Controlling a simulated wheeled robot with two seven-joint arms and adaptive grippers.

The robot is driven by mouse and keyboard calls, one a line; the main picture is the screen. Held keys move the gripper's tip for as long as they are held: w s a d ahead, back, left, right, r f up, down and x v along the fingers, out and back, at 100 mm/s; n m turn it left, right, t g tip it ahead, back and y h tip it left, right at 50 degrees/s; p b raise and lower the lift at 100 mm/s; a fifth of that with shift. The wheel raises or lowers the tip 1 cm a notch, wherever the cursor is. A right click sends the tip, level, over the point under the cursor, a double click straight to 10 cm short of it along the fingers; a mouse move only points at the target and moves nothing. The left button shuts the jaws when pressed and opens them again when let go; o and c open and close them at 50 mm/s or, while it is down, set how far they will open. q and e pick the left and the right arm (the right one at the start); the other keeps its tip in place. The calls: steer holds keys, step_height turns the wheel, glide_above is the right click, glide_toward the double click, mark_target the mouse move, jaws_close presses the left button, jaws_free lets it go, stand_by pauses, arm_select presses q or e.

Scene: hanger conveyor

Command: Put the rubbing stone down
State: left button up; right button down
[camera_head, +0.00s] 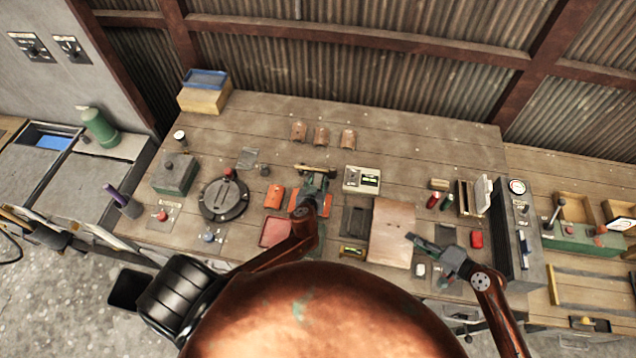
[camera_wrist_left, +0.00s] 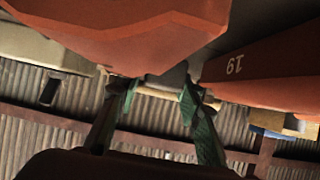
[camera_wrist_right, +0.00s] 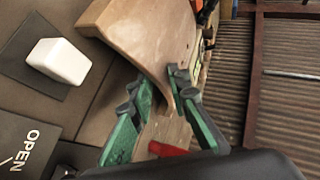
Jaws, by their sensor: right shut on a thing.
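My right gripper (camera_head: 412,238) is low over the bench, at the right edge of a pale brown board (camera_head: 392,220). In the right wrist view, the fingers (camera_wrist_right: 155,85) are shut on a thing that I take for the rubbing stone. Its outline cannot be told apart from the brown surfaces behind the fingertips. The board (camera_wrist_right: 150,30) fills the upper middle there. My left gripper (camera_head: 315,182) is near a short wooden rod (camera_head: 317,168). In the left wrist view, its fingers (camera_wrist_left: 158,95) stand apart, with the rod (camera_wrist_left: 158,92) showing between them.
A white block (camera_head: 420,269) and a red item (camera_head: 476,240) lie near my right gripper.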

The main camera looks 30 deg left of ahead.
arm_select(q)
jaws_close()
